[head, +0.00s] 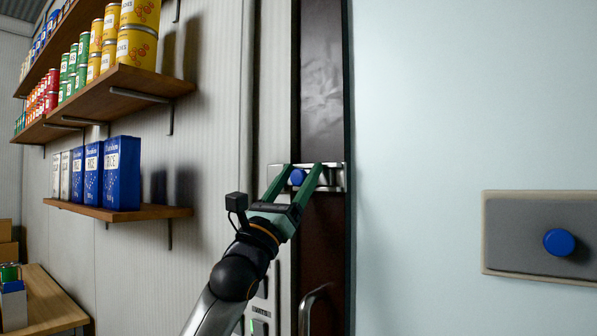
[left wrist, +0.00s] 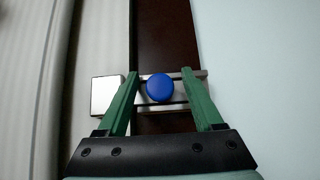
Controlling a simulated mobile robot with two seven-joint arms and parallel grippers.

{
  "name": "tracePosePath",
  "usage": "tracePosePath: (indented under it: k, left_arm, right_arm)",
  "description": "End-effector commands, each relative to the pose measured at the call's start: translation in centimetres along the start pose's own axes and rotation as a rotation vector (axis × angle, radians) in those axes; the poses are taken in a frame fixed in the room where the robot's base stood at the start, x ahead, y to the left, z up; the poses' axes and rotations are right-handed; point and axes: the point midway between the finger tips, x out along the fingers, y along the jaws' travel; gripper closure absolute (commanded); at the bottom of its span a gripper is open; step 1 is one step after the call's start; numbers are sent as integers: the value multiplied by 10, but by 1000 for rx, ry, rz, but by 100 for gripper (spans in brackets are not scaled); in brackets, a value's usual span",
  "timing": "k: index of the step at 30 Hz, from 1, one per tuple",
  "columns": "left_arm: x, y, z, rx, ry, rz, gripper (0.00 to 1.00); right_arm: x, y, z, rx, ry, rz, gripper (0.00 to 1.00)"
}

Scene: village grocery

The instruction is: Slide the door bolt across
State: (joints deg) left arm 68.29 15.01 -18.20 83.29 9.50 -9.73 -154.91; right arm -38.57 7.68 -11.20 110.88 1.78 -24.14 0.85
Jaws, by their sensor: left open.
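The door bolt (head: 332,178) is a metal bar mounted across the edge of a dark brown door (head: 324,230). Its round blue knob (head: 298,177) shows between my left gripper's fingers. My left gripper (head: 294,170) is open, with its green fingers either side of the knob. In the left wrist view the blue knob (left wrist: 160,88) sits between the two green fingers (left wrist: 162,80), apart from both. A square metal plate (left wrist: 107,95) lies left of the bolt, partly behind the left finger. My right gripper is not in view.
Wooden shelves (head: 150,212) with cans and blue rice boxes (head: 122,173) stand on the left wall. A curved handle (head: 308,305) is below the bolt. A grey panel with a blue button (head: 559,242) is on the pale wall at right.

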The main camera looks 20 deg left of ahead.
Motion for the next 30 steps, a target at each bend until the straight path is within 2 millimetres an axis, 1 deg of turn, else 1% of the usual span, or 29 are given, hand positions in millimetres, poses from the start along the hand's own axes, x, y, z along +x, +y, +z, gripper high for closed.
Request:
tracePosePath:
  k: [8, 9, 26, 27, 30]
  left_arm:
    - [2, 0, 0, 0, 0, 0, 32]
    - [2, 0, 0, -1, 0, 0, 34]
    - [1, 0, 0, -1, 0, -1, 97]
    - [1, 0, 0, -1, 0, -1, 100]
    - [1, 0, 0, -1, 0, -1, 100]
  right_arm:
    - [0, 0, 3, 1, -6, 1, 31]
    - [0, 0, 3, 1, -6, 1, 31]
    - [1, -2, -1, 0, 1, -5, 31]
    - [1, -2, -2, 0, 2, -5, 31]
    - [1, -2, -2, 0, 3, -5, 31]
